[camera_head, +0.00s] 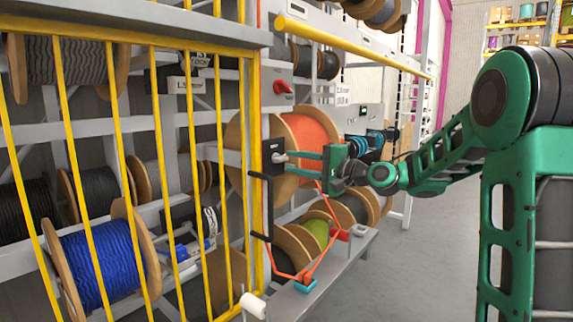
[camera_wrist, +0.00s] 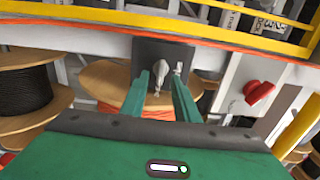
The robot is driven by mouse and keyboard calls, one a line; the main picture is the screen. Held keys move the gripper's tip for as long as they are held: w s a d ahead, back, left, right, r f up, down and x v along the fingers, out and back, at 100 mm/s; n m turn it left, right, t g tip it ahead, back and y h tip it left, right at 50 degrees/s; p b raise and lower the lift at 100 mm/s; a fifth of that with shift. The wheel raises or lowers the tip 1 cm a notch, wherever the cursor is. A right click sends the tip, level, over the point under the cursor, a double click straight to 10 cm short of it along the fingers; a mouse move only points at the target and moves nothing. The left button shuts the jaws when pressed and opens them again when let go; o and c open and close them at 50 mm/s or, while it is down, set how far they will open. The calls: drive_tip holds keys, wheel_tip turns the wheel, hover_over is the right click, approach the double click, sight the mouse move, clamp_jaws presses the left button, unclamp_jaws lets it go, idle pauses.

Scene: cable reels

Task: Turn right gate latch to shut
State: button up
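The right gate latch is a black plate (camera_head: 268,170) with a small grey turn knob (camera_head: 279,157), on the yellow gate's right edge post (camera_head: 254,130). In the wrist view the black plate (camera_wrist: 150,50) and the grey knob (camera_wrist: 159,78) are straight ahead. My gripper (camera_head: 288,163) reaches the latch from the right. Its two green fingers are apart, and in the wrist view the fingertips (camera_wrist: 161,82) lie on either side of the knob. I cannot tell whether they touch it. The gate's yellow bars (camera_head: 165,150) stand upright in front of the shelves.
A grey box with a red rotary switch (camera_head: 283,88) is just above the latch; the switch (camera_wrist: 258,92) shows right in the wrist view. A black handle (camera_head: 262,222) is below. An orange reel (camera_head: 312,140) stands behind my fingers. Open floor (camera_head: 400,270) lies right.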

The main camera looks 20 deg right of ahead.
sight(285, 160)
drive_tip(key=shift+x, duration=1.95)
drive_tip(key=shift+c, duration=0.3)
clamp_jaws()
drive_tip(key=shift+d, duration=0.1)
drive_tip(key=shift+f+n, duration=0.1)
drive_tip(key=shift+n, duration=8.9)
